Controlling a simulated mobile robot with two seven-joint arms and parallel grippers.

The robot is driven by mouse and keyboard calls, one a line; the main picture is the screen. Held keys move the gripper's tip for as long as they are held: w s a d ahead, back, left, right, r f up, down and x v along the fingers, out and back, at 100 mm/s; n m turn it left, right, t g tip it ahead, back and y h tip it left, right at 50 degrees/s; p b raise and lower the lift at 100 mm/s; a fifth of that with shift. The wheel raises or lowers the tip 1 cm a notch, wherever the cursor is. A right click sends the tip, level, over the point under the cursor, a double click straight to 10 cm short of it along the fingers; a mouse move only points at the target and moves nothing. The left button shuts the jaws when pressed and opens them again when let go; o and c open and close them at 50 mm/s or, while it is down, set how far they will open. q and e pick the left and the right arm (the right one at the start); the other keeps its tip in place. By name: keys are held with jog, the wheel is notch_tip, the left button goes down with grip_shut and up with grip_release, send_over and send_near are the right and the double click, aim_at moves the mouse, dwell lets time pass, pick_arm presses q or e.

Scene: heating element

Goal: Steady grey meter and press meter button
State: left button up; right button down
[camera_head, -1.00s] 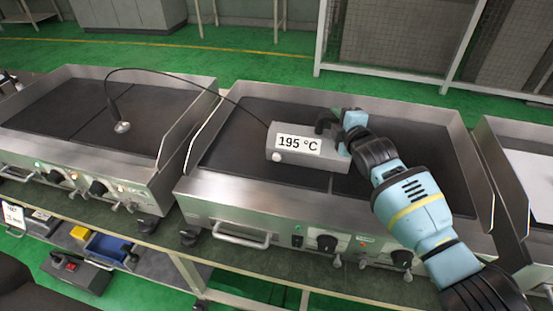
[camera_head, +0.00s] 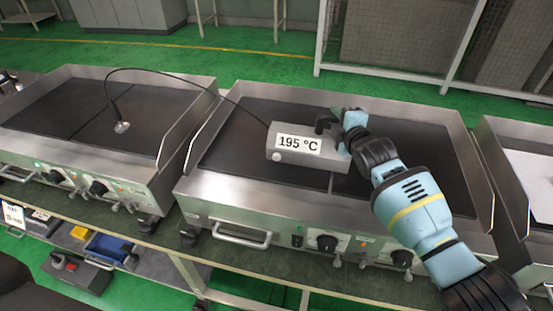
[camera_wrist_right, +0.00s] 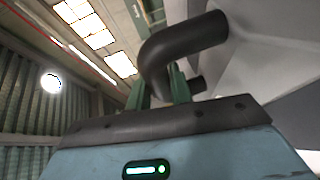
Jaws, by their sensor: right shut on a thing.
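The grey meter (camera_head: 310,160) sits on the dark plate of the middle griddle and reads "195 °C". Its round light button (camera_head: 276,157) is at the lower left of its front. A cable runs from the meter to a probe (camera_head: 122,127) on the left griddle plate. My right gripper (camera_head: 336,124) is at the meter's right end, shut on its black handle (camera_head: 323,122). In the right wrist view the black handle (camera_wrist_right: 178,45) passes between the green fingers (camera_wrist_right: 162,88). My left gripper does not show.
The middle griddle's raised steel sides (camera_head: 205,125) surround the plate. The left griddle (camera_head: 60,110) stands beside it, and part of another griddle (camera_head: 525,170) is at the right. Knobs (camera_head: 327,243) line the front. Bare plate lies left of the meter.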

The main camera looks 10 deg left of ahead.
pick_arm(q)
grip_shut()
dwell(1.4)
